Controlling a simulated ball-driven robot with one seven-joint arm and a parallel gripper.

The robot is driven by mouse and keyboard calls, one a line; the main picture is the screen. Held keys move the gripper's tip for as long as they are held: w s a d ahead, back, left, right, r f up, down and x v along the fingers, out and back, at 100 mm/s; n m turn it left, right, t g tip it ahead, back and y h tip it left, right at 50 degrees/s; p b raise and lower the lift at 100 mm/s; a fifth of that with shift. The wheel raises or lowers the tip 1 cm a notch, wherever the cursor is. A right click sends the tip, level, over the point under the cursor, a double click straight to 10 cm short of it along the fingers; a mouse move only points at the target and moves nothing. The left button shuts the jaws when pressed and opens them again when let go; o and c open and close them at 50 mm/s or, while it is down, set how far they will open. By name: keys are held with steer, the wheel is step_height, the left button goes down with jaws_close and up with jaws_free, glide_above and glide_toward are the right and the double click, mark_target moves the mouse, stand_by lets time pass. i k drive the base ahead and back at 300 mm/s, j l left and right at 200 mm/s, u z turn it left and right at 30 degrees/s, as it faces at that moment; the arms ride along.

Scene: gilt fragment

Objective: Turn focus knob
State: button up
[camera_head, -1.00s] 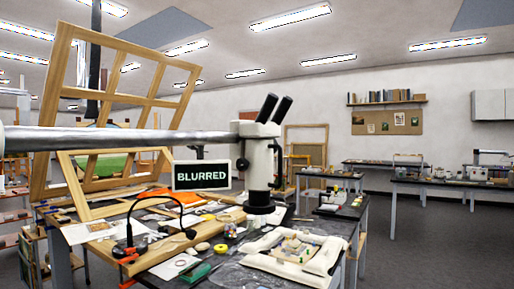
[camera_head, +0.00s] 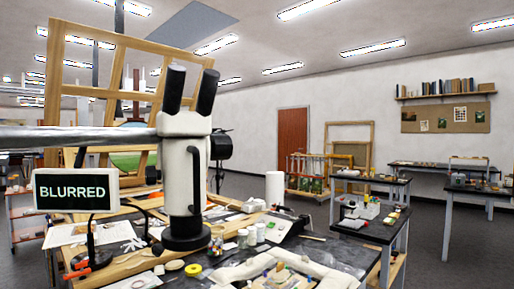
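The white microscope (camera_head: 178,175) hangs upright on a metal boom (camera_head: 80,137) above the cluttered worktable, with two black eyepieces (camera_head: 190,88) and a black lower ring (camera_head: 187,236). A curved black bar (camera_head: 194,180) runs down its body. A dark drum-shaped part (camera_head: 220,145) shows just right of the body; I cannot tell whether it is the focus knob or something behind. A small sign (camera_head: 76,190) at the left reads "BLURRED". My gripper is not in view.
The worktable holds a padded white frame with fragments (camera_head: 285,270), jars (camera_head: 252,234), a yellow disc (camera_head: 193,269) and a small lamp (camera_head: 90,240). A large wooden frame (camera_head: 112,65) stands behind. Floor is open at the right (camera_head: 480,240).

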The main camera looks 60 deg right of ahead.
mark_target(221, 146)
steer(key=k+l, duration=0.1)
steer(key=l, duration=0.3)
steer(key=k+l, duration=0.1)
steer(key=l, duration=0.75)
steer(key=k+l, duration=0.15)
steer(key=l, duration=0.3)
steer(key=k+l, duration=0.1)
steer(key=l, duration=0.3)
steer(key=i+j+u, duration=0.35)
steer(key=i+u, duration=0.15)
